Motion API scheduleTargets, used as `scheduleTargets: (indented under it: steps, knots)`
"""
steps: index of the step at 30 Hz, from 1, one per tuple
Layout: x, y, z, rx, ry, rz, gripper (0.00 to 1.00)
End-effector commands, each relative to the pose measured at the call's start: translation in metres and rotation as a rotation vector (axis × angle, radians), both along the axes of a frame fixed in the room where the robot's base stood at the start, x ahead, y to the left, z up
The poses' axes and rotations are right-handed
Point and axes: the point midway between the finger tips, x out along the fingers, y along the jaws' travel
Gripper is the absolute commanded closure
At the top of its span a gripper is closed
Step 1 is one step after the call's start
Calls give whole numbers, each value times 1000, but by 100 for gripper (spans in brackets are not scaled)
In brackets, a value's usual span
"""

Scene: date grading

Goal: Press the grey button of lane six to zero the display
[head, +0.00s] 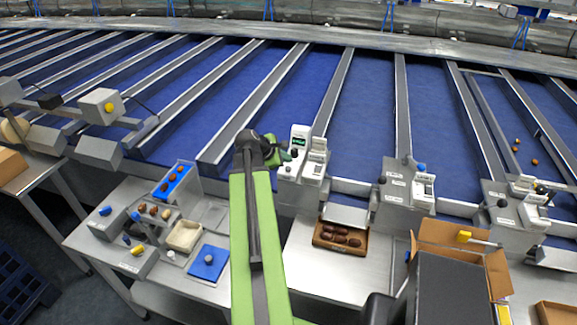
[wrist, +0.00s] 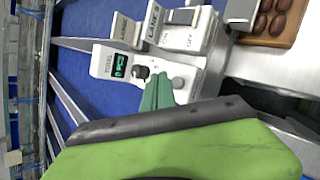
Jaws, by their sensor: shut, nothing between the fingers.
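A white control unit (head: 300,135) with a lit green display stands at the front of the blue lanes in the head view. In the wrist view its display (wrist: 116,66) sits beside a black knob (wrist: 140,72) and a round grey button (wrist: 178,83). A label on the unit starts with "LANE"; its number is hard to read. My gripper (wrist: 158,78) is shut and empty, its green fingertips between the knob and the grey button. I cannot tell whether it touches either. In the head view my gripper (head: 283,153) is at the unit's lower left.
Beside the unit are a white switch box (head: 316,158) and, below it, a brown tray (head: 318,240) of dates. Similar lane units (head: 422,190) stand to the right. A blue pad (head: 205,268) and a beige tray (head: 183,236) lie on the left table.

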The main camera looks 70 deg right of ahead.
Motion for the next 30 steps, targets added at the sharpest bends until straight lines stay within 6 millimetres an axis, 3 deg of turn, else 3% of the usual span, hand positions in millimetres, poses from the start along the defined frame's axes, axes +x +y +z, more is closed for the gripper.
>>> scheduleTargets:
  steps: [1, 11, 30]
  knots:
    - [0, 0, 11, 0, 0, 0, 100]
    - [0, 0, 43, 0, 0, 0, 100]
    - [0, 0, 42, 0, 0, 0, 100]
